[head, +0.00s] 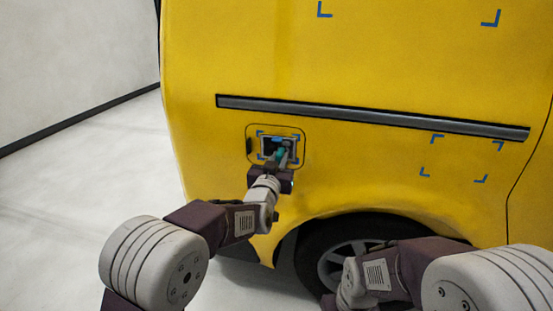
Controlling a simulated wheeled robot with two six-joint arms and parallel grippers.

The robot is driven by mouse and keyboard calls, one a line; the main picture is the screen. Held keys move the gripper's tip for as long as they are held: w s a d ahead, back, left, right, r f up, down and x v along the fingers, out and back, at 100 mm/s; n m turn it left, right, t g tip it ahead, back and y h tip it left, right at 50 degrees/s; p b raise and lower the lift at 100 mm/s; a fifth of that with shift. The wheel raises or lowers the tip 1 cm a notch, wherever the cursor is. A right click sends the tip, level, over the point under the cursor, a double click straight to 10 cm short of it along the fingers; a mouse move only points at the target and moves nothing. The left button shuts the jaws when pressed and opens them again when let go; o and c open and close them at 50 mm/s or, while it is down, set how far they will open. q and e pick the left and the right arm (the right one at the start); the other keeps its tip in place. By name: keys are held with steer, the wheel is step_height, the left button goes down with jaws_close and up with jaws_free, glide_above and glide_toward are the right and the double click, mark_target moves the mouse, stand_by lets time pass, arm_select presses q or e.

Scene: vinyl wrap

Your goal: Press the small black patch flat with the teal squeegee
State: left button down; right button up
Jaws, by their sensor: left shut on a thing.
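The small black patch (267,146) lies on the yellow van's side, inside the outlined fuel-flap area and within blue corner marks. My left gripper (284,158) is in front of the patch, shut on the teal squeegee (281,154). The squeegee is at the patch's right part and partly covers it. Whether its edge touches the patch I cannot tell. The gripper hides part of the squeegee and the lower right of the patch area. My right arm is low at the right, in front of the wheel; its gripper is only partly in view at the bottom edge, fingers not visible.
The yellow van panel (350,60) fills most of the view, with a dark grey trim rail (370,115) above the patch. More blue corner marks (481,179) are at the right and top. A wheel (345,250) is below. Pale floor (70,200) is clear at left.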

arm_select(q)
steer(key=shift+s+d+p, duration=0.2)
steer(key=shift+d, duration=0.35)
steer(key=shift+s+d+p, duration=0.15)
steer(key=shift+d+p, duration=0.05)
steer(key=shift+d, duration=0.3)
steer(key=shift+d, duration=0.1)
steer(key=shift+s+d+p, duration=0.2)
steer(key=shift+d+p, duration=0.1)
steer(key=shift+d, duration=0.25)
steer(key=b+v, duration=0.2)
steer(key=v, duration=0.5)
